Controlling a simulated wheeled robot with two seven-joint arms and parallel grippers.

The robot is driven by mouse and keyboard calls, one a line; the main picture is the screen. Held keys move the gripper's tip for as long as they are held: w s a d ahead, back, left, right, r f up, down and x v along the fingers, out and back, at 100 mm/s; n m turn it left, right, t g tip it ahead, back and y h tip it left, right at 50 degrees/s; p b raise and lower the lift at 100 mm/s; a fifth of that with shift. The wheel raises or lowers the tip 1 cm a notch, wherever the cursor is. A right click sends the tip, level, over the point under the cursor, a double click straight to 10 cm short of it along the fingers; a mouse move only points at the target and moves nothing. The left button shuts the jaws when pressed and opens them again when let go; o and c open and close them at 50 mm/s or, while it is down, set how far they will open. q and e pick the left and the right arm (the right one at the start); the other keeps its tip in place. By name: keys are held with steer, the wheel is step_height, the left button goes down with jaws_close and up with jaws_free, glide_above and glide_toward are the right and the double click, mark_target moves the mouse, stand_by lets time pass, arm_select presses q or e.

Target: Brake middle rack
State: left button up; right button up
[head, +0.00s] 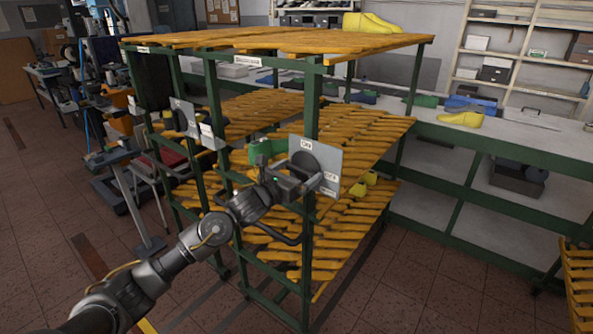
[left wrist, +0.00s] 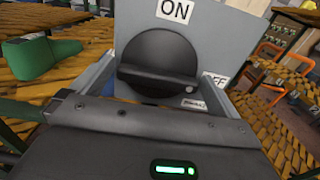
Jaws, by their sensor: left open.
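The wooden-slatted rack (head: 365,135) with a green metal frame stands in front of me. A grey brake panel (head: 327,158) is on its near post, with a round black knob (head: 318,157). In the left wrist view the knob (left wrist: 158,65) has a raised bar lying roughly level. Its white dot is at the right end, toward the partly hidden OFF label (left wrist: 215,82). The ON label (left wrist: 175,11) is above. My left gripper (head: 300,180) is open close before the panel, its fingers on either side of the knob; contact is unclear. My right gripper is not in view.
A green shoe last (left wrist: 42,57) lies on the slats left of the panel. Another grey panel (head: 184,117) is further left. A yellow last (head: 370,22) lies on top. A green-framed bench (head: 500,165) stands behind; the floor at left front is mostly clear.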

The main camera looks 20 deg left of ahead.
arm_select(q)
steer(key=c, duration=0.7)
